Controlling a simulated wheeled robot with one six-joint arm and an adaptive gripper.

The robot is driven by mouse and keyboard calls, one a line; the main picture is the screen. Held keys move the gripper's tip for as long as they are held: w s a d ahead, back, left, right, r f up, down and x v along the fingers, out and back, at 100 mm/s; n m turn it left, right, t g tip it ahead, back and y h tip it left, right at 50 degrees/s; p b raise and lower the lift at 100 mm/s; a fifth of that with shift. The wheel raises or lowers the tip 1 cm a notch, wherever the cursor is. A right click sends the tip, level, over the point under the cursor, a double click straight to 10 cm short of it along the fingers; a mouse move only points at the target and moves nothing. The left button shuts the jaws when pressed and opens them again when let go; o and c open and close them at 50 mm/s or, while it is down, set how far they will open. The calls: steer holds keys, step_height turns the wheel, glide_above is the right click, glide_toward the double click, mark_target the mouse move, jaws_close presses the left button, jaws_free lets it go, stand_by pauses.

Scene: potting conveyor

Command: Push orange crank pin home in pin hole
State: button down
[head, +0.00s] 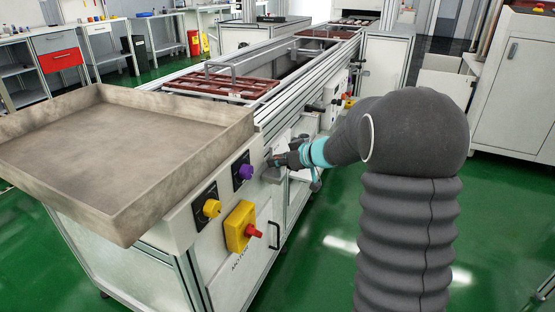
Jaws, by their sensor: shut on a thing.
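My gripper (279,162), dark grey behind a teal wrist ring, reaches in from the right to the side face of the conveyor, just beyond the purple knob. It is small and seen from behind. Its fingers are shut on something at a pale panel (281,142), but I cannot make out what. I cannot make out the orange crank pin or the pin hole. My gripper and wrist cover that spot, so I cannot tell how deep any pin sits.
A large empty tray (140,210) juts out at the near left. Brown trays (225,84) lie on the conveyor. Green floor right of it is open.

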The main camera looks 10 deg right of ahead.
steer(key=shift+f, duration=0.4)
steer(key=c, duration=1)
jaws_free()
steer(key=shift+o, duration=0.2)
steer(key=v, duration=1.2)
steer(key=shift+f, duration=0.1)
